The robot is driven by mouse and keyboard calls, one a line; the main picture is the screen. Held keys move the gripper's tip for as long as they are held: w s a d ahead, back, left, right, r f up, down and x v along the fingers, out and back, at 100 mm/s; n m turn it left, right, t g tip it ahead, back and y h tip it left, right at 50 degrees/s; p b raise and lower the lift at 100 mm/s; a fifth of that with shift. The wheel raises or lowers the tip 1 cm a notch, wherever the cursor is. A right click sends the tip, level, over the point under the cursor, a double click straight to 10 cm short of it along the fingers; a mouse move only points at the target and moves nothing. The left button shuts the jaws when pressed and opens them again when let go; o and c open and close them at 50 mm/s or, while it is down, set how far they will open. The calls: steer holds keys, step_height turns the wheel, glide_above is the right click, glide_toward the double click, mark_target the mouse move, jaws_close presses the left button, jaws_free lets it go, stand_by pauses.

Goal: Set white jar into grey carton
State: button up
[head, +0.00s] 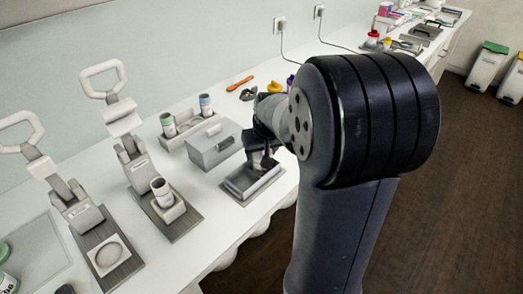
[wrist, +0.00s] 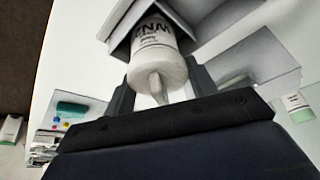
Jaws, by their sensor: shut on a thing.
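The white jar (wrist: 157,55), with dark lettering on its side, is between the fingers of my gripper (wrist: 163,88) in the wrist view. My gripper is shut on it. The open grey carton (head: 262,190) stands on the white counter in the head view. My gripper (head: 262,163) points down right over it, with the fingertips at or just above its opening. In the wrist view the carton's grey wall (wrist: 112,22) shows close behind the jar. The jar is not clear in the head view, and I cannot tell whether it touches the carton's floor.
A closed grey box (head: 213,143) stands just left of the carton. Behind it, a grey rack (head: 190,135) holds two labelled jars. Two lever presses stand further left, one bearing a white cup (head: 162,190). An orange tool (head: 240,82) lies near the wall.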

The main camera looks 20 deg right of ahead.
steer(key=shift+f, duration=0.2)
stand_by(0.4)
steer(key=o, duration=0.8)
steer(key=shift+r+p, duration=2.1)
steer(key=shift+r, duration=0.95)
steer(key=shift+s, duration=0.1)
